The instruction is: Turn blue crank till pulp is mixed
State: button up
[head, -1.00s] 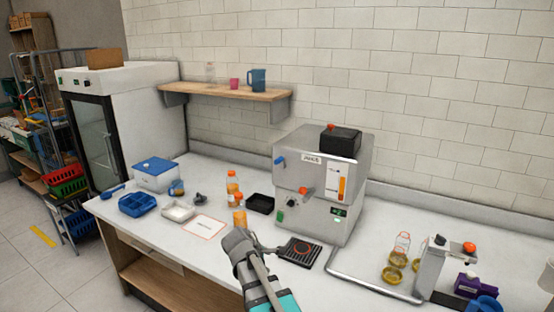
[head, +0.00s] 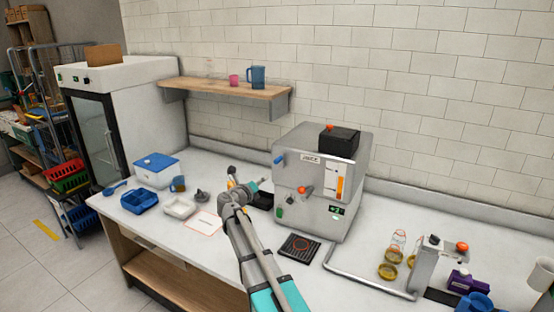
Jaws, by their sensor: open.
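The grey juicer (head: 318,215) stands against the wall. A short blue handle (head: 279,159), likely the blue crank, sticks out at the upper left of its front. An orange-red knob (head: 304,191) sits below it, and an orange gauge shows on the right of the front. My gripper (head: 254,182) is left of the juicer, above the counter, and apart from the blue handle. It looks open and empty, though its fingers are small in the view. Pulp cannot be made out.
A black drip tray (head: 300,246) lies before the juicer. A black bin (head: 262,201) is behind my gripper. Blue (head: 140,201) and white (head: 180,207) trays sit at left. A metal stand (head: 429,267) and jars are at right. The shelf (head: 228,89) hangs above.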

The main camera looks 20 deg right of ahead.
aim_at(277, 161)
jog(key=shift+w+a+r+n+t, duration=0.1)
jog(key=shift+w+r+n+t, duration=0.3)
jog(key=shift+w+r+n, duration=0.65)
jog(key=shift+s+f, duration=0.2)
jog(key=x, duration=1.3)
jog(key=shift+w+d+r, duration=0.1)
jog(key=shift+w+d, duration=0.1)
jog(key=shift+d, duration=0.15)
grip_shut()
jog(key=shift+d, duration=0.3)
jog(key=shift+s+a, duration=0.1)
jog(key=shift+a, duration=0.15)
